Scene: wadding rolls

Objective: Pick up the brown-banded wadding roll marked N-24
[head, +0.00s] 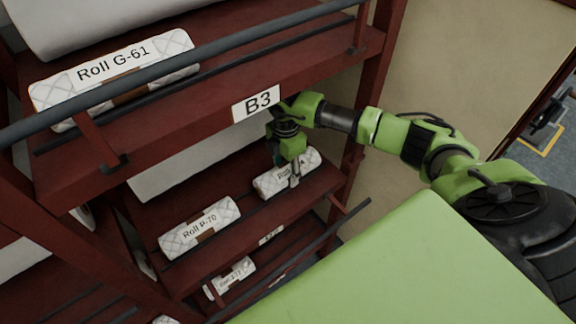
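A white quilted roll (270,184) lies on the middle shelf at the right, below the B3 sign. Its label shows only the start of the word "Roll"; the rest is hidden behind my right gripper, so I cannot read N-24 or see a brown band on it. My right gripper (294,178) points down at this roll from above, its fingers over or against its front side. I cannot tell whether they are closed on it. No label reading N-24 is legible anywhere. My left gripper is out of view.
Roll P-70 (199,227), with a brown band, lies to the left on the same shelf. Roll G-61 (115,75) is on the shelf above. Another roll (231,277) lies lower down. The B3 shelf edge (215,118) and a dark rail (190,68) run above my gripper.

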